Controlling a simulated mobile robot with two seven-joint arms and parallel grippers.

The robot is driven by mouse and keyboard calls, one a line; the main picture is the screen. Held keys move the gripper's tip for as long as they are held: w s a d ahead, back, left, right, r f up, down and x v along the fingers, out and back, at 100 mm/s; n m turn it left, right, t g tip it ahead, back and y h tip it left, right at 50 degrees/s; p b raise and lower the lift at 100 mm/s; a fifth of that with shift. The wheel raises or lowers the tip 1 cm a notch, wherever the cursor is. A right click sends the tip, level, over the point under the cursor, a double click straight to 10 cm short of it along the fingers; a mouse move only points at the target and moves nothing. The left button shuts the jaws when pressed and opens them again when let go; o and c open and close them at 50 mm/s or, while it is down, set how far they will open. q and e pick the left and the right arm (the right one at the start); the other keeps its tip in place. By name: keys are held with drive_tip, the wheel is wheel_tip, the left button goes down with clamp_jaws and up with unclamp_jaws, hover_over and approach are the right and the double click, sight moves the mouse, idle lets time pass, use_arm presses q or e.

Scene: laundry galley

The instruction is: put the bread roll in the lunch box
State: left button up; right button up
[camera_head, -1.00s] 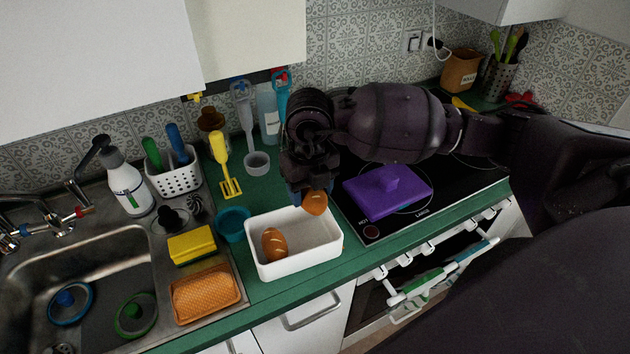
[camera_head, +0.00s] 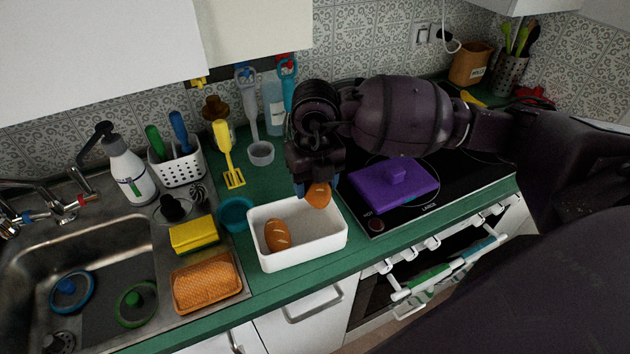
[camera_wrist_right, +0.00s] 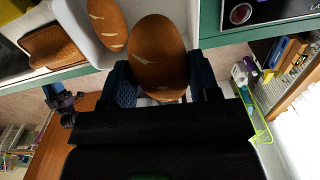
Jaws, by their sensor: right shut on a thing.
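The white lunch box (camera_head: 300,254) stands open on the green counter between the sink and the hob. One scored bread roll (camera_head: 277,236) lies inside it at the left; it also shows in the right wrist view (camera_wrist_right: 106,20). My right gripper (camera_head: 312,190) is shut on a second brown roll (camera_head: 319,196), held over the back right part of the box. In the right wrist view this held roll (camera_wrist_right: 158,55) sits between the two blue fingers. My left gripper is not in view.
A teal bowl (camera_head: 236,213) stands close to the box's left side. A yellow sponge (camera_head: 193,234) and an orange woven dish (camera_head: 206,283) lie by the sink (camera_head: 90,270).

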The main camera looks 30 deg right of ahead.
wheel_tip(320, 180, down, 3)
drive_tip(key=shift+r+b, duration=0.2)
drive_tip(key=shift+b, duration=0.65)
wheel_tip(320, 180, down, 2)
drive_tip(key=shift+b, duration=0.7)
drive_tip(key=shift+f+b, duration=1.05)
drive_tip(key=shift+f, duration=0.75)
drive_tip(key=o, duration=1)
